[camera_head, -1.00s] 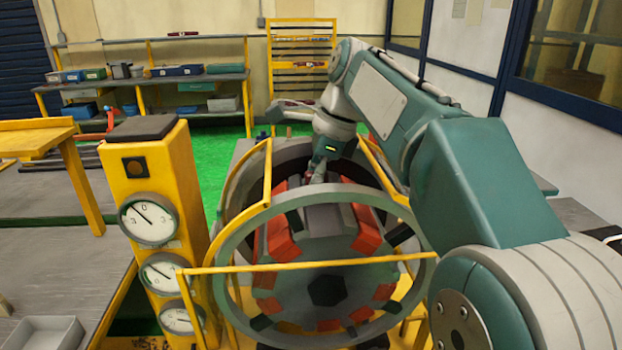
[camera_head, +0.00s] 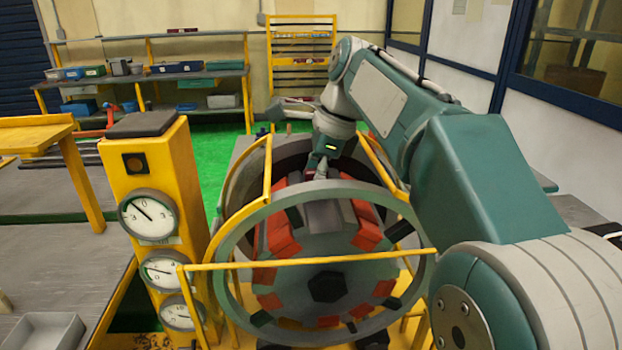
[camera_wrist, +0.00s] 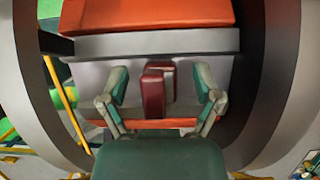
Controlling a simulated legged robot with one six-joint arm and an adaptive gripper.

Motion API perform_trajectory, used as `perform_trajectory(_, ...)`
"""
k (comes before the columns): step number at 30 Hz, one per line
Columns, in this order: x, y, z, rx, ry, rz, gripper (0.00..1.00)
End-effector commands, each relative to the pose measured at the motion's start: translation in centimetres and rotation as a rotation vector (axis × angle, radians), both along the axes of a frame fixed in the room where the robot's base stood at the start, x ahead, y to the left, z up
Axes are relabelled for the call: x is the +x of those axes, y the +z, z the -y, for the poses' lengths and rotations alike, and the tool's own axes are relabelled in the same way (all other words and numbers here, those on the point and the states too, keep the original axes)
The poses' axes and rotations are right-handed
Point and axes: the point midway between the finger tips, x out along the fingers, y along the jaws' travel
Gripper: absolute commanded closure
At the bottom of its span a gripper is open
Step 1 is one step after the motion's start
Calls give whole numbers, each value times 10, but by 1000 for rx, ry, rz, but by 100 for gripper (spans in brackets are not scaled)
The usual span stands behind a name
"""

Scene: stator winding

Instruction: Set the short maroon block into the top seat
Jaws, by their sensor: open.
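The short maroon block (camera_wrist: 153,94) stands between my gripper's fingers in the wrist view, against a light grey surface. My gripper (camera_wrist: 160,82) is open, with a gap on each side of the block. In the head view my gripper (camera_head: 322,180) points down at the top of the stator (camera_head: 325,245). The grey top face (camera_head: 323,214) lies between orange-red blocks there.
A large grey ring (camera_head: 236,245) and yellow rails (camera_head: 300,262) surround the stator. A yellow gauge post (camera_head: 155,180) stands to its left. An orange-red block (camera_wrist: 150,13) and dark curved walls close in around my gripper in the wrist view.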

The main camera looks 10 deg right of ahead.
Motion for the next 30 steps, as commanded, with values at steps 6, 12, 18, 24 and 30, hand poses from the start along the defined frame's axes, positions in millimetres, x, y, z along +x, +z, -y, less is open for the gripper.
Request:
perform_trajectory(6,0,2,1,0,0,-1,18)
perform_trajectory(12,1,26,10,0,-2,2,18)
perform_trajectory(18,2,53,18,0,-1,1,18)
perform_trajectory(24,2,66,24,0,-1,-1,18)
perform_trajectory(30,1,69,24,-1,0,-1,18)
